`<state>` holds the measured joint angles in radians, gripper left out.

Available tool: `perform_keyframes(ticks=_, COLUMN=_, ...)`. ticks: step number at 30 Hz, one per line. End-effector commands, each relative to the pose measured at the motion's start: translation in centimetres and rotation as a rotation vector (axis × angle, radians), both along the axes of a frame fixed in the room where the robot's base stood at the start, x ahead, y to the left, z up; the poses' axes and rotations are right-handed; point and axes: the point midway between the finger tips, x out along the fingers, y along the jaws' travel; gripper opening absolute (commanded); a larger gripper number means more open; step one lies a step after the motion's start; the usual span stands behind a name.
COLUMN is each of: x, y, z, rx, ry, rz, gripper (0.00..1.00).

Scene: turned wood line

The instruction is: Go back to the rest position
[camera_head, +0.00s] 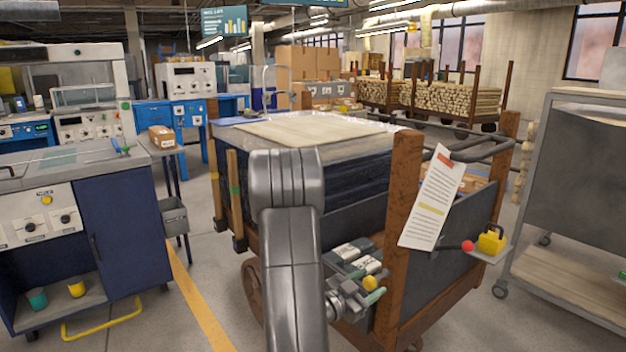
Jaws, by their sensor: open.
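My grey arm (292,265) rises from the bottom edge and bends at a thick joint near the middle of the view. Just right of it are silver parts that look like my gripper (362,276), partly hidden behind the arm. It looks open, and I see nothing held in it. It is low in front of the dark side of a wooden-posted cart, and whether it touches the cart cannot be told.
The cart (404,200) carries a dark wrapped stack with a pale board (310,127) and a hanging paper (432,200). A blue cabinet (120,235) stands left, a grey rack (590,170) right. Open floor with a yellow line (200,305) lies between cabinet and cart.

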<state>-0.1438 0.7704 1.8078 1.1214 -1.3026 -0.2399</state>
Motion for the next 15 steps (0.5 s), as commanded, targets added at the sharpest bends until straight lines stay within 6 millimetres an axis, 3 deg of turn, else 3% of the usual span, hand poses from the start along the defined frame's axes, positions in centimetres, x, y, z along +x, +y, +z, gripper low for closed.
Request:
perform_keyframes(ticks=5, x=0.79, y=-0.99, z=0.03, rx=-0.001, ry=0.0, rz=-0.001, gripper=0.53)
perform_keyframes(ticks=15, x=0.93, y=-1.1, z=-0.01, rx=0.0, ry=0.0, rz=0.001, gripper=0.53)
